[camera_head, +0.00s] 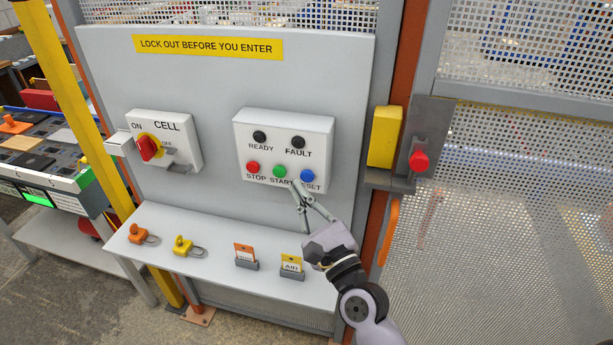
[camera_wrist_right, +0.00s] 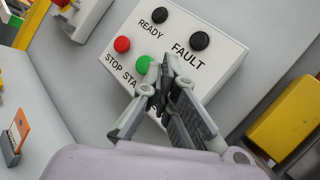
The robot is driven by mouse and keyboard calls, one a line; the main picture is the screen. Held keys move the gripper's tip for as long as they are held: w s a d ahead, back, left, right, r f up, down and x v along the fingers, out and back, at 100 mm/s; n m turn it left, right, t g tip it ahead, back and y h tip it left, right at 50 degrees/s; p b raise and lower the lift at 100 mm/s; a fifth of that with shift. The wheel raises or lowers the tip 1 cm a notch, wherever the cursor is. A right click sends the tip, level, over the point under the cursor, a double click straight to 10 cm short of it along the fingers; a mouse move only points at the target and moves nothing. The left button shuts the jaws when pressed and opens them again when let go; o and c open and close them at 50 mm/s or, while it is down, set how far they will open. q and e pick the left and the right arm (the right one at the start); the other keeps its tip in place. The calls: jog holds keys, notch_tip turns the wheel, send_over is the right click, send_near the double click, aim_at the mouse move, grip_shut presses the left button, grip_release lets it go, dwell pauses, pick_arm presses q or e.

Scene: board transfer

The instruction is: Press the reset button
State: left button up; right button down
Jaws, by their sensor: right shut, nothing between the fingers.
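The blue reset button (camera_head: 307,175) is at the right end of the lower row on the white control box (camera_head: 284,124). The green start button (camera_head: 279,172) and red stop button (camera_head: 253,168) are to its left. My right gripper (camera_head: 299,190) is shut and empty, its fingertips just below and left of the blue button, covering part of the RESET label. I cannot tell whether they touch the box. In the right wrist view the shut fingers (camera_wrist_right: 168,68) hide the blue button; the green button (camera_wrist_right: 144,64) shows beside them. My left gripper is not in view.
A red rotary CELL switch (camera_head: 149,147) is left of the box. A shelf (camera_head: 215,262) below holds orange and yellow padlocks and two tags in holders. A yellow interlock box (camera_head: 384,136) and red knob (camera_head: 419,161) are on the right post beside mesh fencing.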

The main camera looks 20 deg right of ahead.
jog(key=shift+s+a, duration=0.5)
jog(key=shift+s, duration=0.25)
jog(key=shift+s+a, duration=0.5)
jog(key=shift+s, duration=0.25)
